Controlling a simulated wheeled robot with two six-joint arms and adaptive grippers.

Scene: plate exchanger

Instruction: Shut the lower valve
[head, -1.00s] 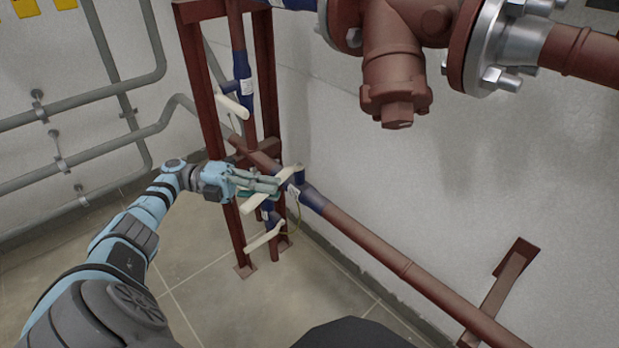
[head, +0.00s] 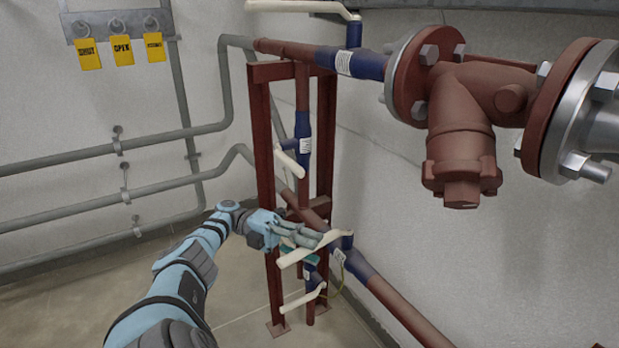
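The lower valve (head: 347,242) is a blue body on the lower red pipe, with a long cream lever (head: 321,247). The lever points out to the left, crosswise to its pipe. My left gripper (head: 310,240) is at this lever, with its grey fingers over or beside it. Whether they touch it, and how far they are open, cannot be made out. A small teal part shows under the fingers. My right gripper is not in view.
Other cream levers are on the top pipe (head: 290,6), on the vertical pipe (head: 290,163) and just below my gripper (head: 303,298). Red frame posts (head: 264,150) stand close around. A large red fitting (head: 460,130) is at upper right. Yellow tags (head: 122,51) hang on the left wall.

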